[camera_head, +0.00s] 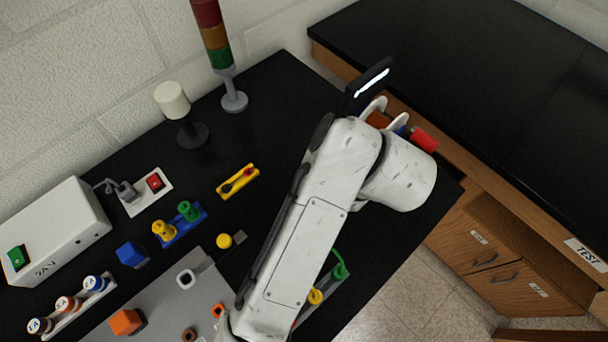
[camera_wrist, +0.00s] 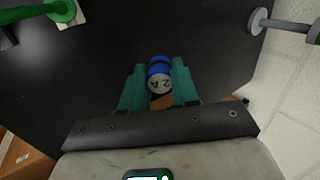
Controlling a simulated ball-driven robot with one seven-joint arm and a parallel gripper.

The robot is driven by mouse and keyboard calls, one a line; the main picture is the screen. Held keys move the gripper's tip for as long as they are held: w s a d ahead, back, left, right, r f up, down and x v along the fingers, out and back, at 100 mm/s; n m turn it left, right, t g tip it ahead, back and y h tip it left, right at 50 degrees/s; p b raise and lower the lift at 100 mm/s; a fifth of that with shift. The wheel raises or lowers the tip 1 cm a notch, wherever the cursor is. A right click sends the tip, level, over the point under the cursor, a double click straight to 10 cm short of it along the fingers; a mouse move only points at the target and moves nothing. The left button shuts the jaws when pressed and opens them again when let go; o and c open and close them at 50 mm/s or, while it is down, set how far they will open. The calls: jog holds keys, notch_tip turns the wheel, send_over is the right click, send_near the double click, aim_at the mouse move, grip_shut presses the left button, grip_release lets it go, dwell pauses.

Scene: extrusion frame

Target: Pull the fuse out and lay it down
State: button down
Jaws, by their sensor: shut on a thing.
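A rack (camera_head: 78,308) of several labelled fuses stands at the left. A signal tower (camera_head: 234,97), a white-topped post (camera_head: 192,128), a yellow block (camera_head: 238,181) and a blue block with two posts (camera_head: 180,224) stand on the table.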

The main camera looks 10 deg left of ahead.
jog(key=shift+w+d+f, duration=0.1)
jog(key=shift+d+f, duration=0.05)
jog(key=shift+d, duration=0.15)
jog(key=shift+f+b, duration=2.2)
jog(key=shift+f, duration=0.7)
jog(key=c, duration=0.8)
grip_release()
jog(key=shift+p+v, duration=0.65)
jog(key=shift+v, duration=4.8)
jog(key=shift+a, duration=0.1)
